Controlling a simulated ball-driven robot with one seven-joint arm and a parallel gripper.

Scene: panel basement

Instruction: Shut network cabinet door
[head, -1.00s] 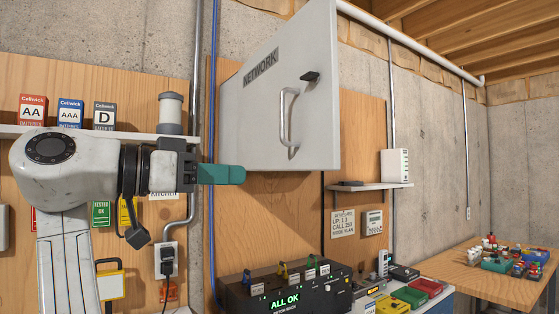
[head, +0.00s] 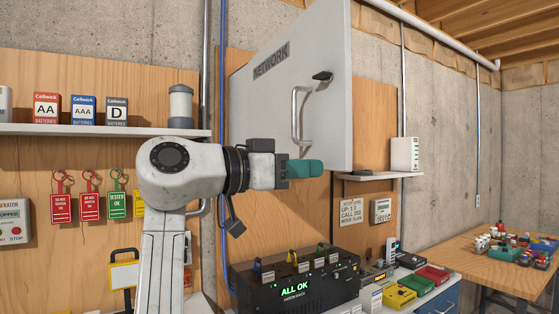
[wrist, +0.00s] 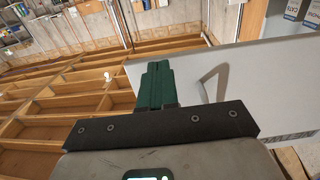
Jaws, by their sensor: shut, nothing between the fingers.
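The network cabinet door (head: 270,110) is a light grey panel with a NETWORK label, a vertical metal handle (head: 298,115) and a small black latch (head: 322,76). Its right edge stands out toward me, so it looks swung open; the cabinet interior is hidden behind it. My gripper (head: 318,168) has green fingers, shut and empty, at the door's lower edge below the handle. In the wrist view the shut fingers (wrist: 155,85) overlap the door panel's left edge (wrist: 260,75), with the handle just right of them. I cannot tell whether they touch the door.
A black ALL OK box (head: 290,285) and colored bins (head: 400,297) stand on the bench below. A small wall shelf (head: 380,176) holds a white device right of the door. A blue cable (head: 222,240) runs down the wall. A wooden table (head: 495,262) stands at right.

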